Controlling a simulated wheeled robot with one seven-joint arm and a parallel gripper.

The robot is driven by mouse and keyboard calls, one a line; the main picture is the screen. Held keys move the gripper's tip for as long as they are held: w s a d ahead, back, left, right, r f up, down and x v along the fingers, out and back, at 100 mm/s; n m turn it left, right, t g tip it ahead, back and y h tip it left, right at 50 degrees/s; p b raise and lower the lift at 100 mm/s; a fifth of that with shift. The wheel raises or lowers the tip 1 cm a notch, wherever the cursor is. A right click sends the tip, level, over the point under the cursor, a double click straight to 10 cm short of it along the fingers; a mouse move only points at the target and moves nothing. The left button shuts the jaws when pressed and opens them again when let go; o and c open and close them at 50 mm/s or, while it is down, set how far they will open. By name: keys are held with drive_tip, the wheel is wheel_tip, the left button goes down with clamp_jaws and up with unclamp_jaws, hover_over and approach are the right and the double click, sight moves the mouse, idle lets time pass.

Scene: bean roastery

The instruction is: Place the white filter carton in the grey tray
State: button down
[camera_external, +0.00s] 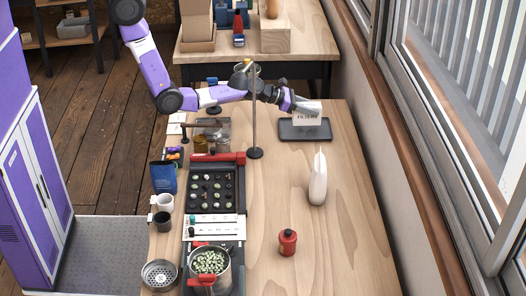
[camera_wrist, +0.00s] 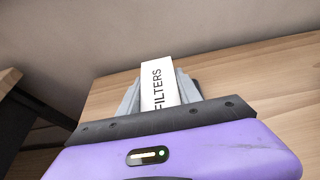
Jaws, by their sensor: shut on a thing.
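The white filter carton (camera_external: 307,119) is in my gripper (camera_external: 308,108), over the dark grey tray (camera_external: 290,136) at the far right of the workbench. In the wrist view the carton (camera_wrist: 158,84), marked FILTERS, stands between the two grey fingers of my gripper (camera_wrist: 160,95), which are shut on it. The outside view shows the carton's lower edge close to the tray floor; I cannot tell whether it touches. A dark bit of the tray (camera_wrist: 196,86) shows behind the right finger in the wrist view.
A metal stand (camera_external: 254,110) rises left of the tray. A black bean sample tray (camera_external: 212,188) and a pot of green beans (camera_external: 209,264) line the left side.

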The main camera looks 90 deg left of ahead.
sight(308, 118)
drive_tip(key=shift+f+b, duration=0.5)
drive_tip(key=shift+f, duration=1.15)
drive_tip(key=shift+f, duration=0.1)
drive_tip(key=shift+f, duration=0.15)
drive_tip(key=c, duration=0.8)
unclamp_jaws()
drive_tip(key=shift+c, duration=0.2)
drive_tip(key=shift+r, duration=0.3)
drive_tip(key=p+v, duration=0.1)
drive_tip(key=v, duration=1.1)
drive_tip(key=shift+p, duration=0.4)
